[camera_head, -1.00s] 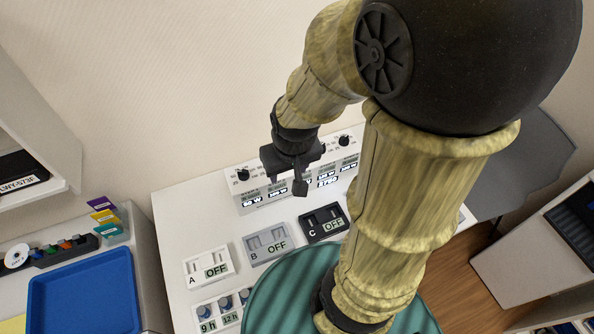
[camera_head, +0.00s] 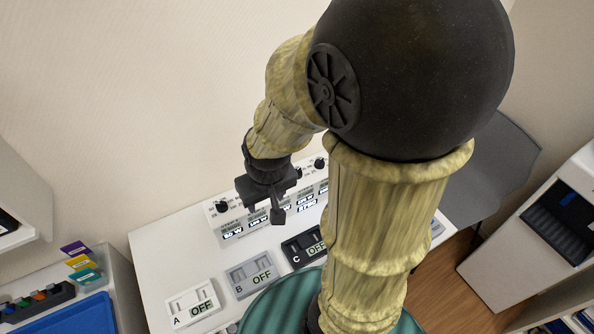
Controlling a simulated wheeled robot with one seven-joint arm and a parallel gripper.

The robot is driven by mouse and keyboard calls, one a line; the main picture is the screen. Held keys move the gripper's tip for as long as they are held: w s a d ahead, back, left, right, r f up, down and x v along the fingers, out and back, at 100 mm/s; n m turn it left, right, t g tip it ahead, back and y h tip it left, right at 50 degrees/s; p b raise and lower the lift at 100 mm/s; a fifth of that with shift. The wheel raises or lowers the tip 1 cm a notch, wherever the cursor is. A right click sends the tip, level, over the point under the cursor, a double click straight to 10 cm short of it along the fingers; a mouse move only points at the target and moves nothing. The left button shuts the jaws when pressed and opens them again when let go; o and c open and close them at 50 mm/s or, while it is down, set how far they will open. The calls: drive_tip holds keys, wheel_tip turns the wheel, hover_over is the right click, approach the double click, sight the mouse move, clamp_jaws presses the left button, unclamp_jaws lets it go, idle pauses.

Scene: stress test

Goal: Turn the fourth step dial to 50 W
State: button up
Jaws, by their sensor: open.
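A white panel with a row of black step dials and small displays (camera_head: 228,222) stands at the back of the white table. One dial (camera_head: 222,207) shows left of my gripper and another dial (camera_head: 320,164) shows to its right. The leftmost display appears to read 50 W; the others are too small to read surely. My gripper (camera_head: 263,203) is open and empty, in front of the panel's middle. It hides the dials between the two visible ones. I cannot tell whether it touches a dial.
A blue tray (camera_head: 75,318) lies at lower left. A grey chair (camera_head: 495,165) stands at right.

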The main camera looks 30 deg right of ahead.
drive_tip(key=w+d+r+m+g+p, duration=0.2)
drive_tip(key=w+d+m+p, duration=0.5)
drive_tip(key=w+d+m, duration=0.6)
drive_tip(key=w+d+r, duration=0.1)
drive_tip(key=d, duration=0.2)
drive_tip(key=shift+w+m+g+p, duration=0.25)
drive_tip(key=shift+m+g+p, duration=0.05)
drive_tip(key=shift+p, duration=0.1)
drive_tip(key=shift+r, duration=0.1)
wheel_tip(320, 180, down, 17)
drive_tip(key=p, duration=0.4)
drive_tip(key=shift+f+p, duration=0.2)
drive_tip(key=shift+p, duration=0.15)
drive_tip(key=c, duration=1)
